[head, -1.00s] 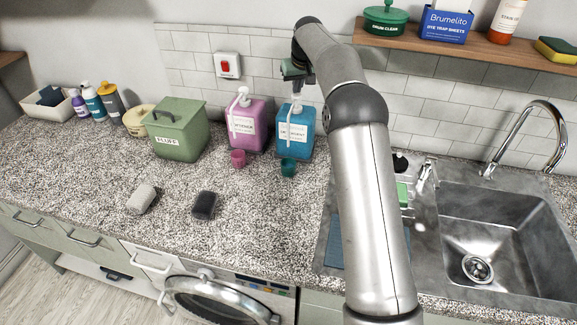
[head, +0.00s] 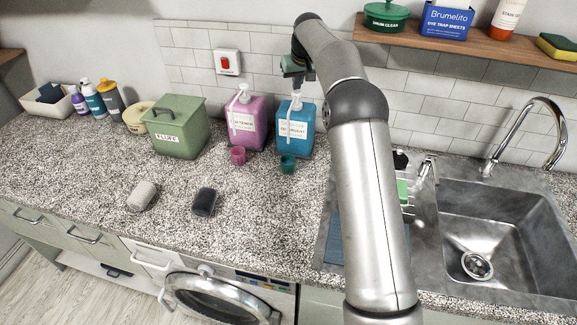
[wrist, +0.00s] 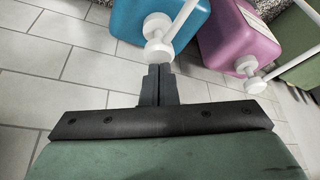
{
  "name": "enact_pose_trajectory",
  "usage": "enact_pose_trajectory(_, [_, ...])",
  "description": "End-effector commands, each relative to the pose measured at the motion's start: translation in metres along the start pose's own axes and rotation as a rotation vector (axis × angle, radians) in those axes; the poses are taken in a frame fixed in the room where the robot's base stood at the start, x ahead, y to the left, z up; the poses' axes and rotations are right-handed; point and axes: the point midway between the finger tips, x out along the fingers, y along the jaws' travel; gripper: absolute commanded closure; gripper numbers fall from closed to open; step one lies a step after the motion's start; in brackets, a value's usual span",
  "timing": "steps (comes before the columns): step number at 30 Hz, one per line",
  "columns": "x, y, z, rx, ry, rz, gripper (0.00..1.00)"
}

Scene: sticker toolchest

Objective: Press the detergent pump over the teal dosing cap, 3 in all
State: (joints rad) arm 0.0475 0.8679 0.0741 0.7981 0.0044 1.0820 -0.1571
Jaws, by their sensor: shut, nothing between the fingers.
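The blue detergent bottle (head: 295,143) stands against the tiled wall, its white pump (head: 296,104) on top and its spout pointing forward. The teal dosing cap (head: 288,164) stands on the counter in front of it, under the spout side. My gripper (head: 297,86) is shut and empty, pointing down right above the pump. In the wrist view, the shut fingertips (wrist: 160,70) meet the edge of the round white pump head (wrist: 158,53); I cannot tell how hard they touch. The blue bottle (wrist: 130,18) shows behind it. The teal cap is not visible there.
A pink bottle (head: 247,130) with a similar pump and a pink cap (head: 238,155) stand just left. A green box (head: 179,132) is farther left. A grey and a dark block (head: 204,201) lie in front. The sink (head: 500,240) is at right.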

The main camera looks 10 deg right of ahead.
Motion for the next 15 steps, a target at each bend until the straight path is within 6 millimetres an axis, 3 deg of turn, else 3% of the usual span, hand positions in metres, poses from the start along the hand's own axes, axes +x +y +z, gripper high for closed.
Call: enact_pose_trajectory(15, [0.019,0.000,0.008,0.000,-0.001,0.000,1.00])
